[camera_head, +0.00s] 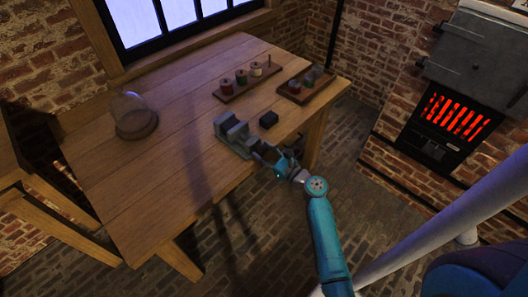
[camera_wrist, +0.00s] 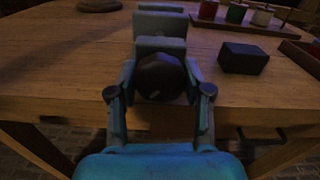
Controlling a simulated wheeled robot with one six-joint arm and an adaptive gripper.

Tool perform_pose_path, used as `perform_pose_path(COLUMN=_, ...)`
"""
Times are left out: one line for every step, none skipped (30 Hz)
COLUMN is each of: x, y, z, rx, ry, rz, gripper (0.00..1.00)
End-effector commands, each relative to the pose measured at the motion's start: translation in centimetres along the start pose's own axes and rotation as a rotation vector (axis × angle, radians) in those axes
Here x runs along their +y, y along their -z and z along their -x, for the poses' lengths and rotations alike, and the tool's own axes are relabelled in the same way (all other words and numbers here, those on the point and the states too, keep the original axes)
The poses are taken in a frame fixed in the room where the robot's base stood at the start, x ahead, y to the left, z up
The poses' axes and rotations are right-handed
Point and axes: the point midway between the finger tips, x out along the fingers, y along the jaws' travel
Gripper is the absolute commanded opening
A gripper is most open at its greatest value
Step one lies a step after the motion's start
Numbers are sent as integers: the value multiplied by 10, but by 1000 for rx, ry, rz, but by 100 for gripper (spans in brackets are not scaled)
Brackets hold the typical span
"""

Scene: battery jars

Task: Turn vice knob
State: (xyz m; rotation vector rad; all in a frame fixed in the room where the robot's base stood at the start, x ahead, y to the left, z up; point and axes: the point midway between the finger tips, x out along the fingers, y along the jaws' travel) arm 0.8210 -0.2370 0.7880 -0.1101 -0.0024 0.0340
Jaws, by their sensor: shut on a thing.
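The grey vice (camera_head: 233,131) stands on the wooden table near its right front edge. In the wrist view its jaws (camera_wrist: 160,30) show just beyond my gripper. The vice knob (camera_wrist: 160,77) is a dark, round, faceted piece on the near end of the vice. My gripper (camera_wrist: 160,92) has one finger on each side of the knob and is shut on it. In the head view my gripper (camera_head: 271,155) reaches the vice from the table's front edge, and the knob is mostly hidden there.
A small dark block (camera_head: 268,119) lies right of the vice. A rack of spools (camera_head: 248,84) and a wooden tray (camera_head: 305,86) stand farther back. A glass dome (camera_head: 130,110) on a wooden base is at the left. A glowing stove (camera_head: 452,115) stands at the right.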

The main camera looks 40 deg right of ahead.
Motion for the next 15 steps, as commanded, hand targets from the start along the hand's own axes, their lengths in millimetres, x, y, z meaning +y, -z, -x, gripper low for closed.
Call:
perform_pose_path(x=0, y=1, z=0, rx=2, ry=1, rz=-43, gripper=15)
perform_pose_path(x=0, y=1, z=0, rx=2, ry=1, rz=-72, gripper=15)
perform_pose_path(x=0, y=1, z=0, rx=2, ry=1, rz=-109, gripper=15)
perform_pose_path(x=0, y=1, z=0, rx=2, ry=1, rz=-138, gripper=15)
perform_pose_path(x=0, y=1, z=0, rx=2, ry=1, rz=-167, gripper=15)
perform_pose_path(x=0, y=1, z=0, rx=2, ry=1, rz=-204, gripper=15)
perform_pose_path(x=0, y=1, z=0, rx=2, ry=1, rz=-233, gripper=15)
perform_pose_path(x=0, y=1, z=0, rx=2, ry=1, rz=-262, gripper=15)
perform_pose_path(x=0, y=1, z=0, rx=2, ry=1, rz=-299, gripper=15)
perform_pose_path(x=0, y=1, z=0, rx=2, ry=1, rz=-328, gripper=15)
perform_pose_path(x=0, y=1, z=0, rx=2, ry=1, rz=-357, gripper=15)
perform_pose_path(x=0, y=2, z=0, rx=2, ry=1, rz=-394, gripper=15)
perform_pose_path(x=0, y=2, z=0, rx=2, ry=1, rz=-423, gripper=15)
perform_pose_path(x=0, y=2, z=0, rx=2, ry=1, rz=-451, gripper=15)
perform_pose_path(x=0, y=2, z=0, rx=2, ry=1, rz=-489, gripper=15)
